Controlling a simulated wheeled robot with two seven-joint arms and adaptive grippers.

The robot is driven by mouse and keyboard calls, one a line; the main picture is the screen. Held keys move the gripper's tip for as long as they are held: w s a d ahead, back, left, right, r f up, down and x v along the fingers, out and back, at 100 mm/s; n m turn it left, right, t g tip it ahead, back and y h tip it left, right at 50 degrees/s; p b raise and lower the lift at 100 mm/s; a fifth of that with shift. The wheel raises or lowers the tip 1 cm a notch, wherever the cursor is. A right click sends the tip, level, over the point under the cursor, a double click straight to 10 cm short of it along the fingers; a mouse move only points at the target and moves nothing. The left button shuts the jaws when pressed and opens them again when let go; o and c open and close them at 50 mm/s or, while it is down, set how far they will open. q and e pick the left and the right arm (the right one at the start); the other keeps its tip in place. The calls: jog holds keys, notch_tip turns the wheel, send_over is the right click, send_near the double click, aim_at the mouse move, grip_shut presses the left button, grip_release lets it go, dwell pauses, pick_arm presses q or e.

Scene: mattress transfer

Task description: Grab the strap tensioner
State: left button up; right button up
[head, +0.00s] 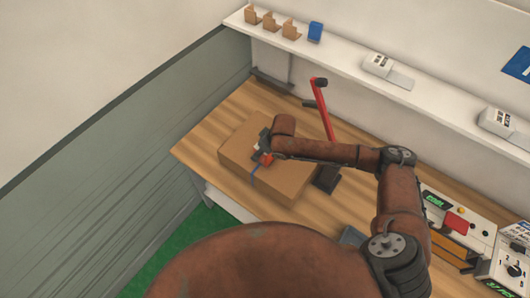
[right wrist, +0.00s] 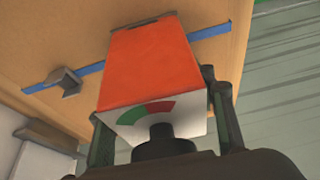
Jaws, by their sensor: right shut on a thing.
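The strap tensioner (right wrist: 150,68) is an orange block with a white end bearing a red and green dial and a dark knob. It fills the middle of the right wrist view. My right gripper (right wrist: 160,100) is shut on it, one dark finger on each side. In the head view the orange tensioner (head: 266,159) shows small at my right gripper (head: 262,150), over the top of a cardboard box (head: 232,160). A blue strap (head: 254,174) crosses the box; a grey metal clip (right wrist: 66,80) sits on it in the wrist view. My left gripper is not in view.
The box lies on a wooden table (head: 228,108). A red lever post (head: 323,108) on a dark base (head: 326,179) stands behind my right forearm. A wall shelf (head: 345,62) carries small items. Machines with a red part (head: 456,222) stand at right. The table's left end is clear.

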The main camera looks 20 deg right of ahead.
grip_shut()
jog(key=shift+r, duration=0.1)
dwell(0.4)
jog(key=shift+r, duration=0.1)
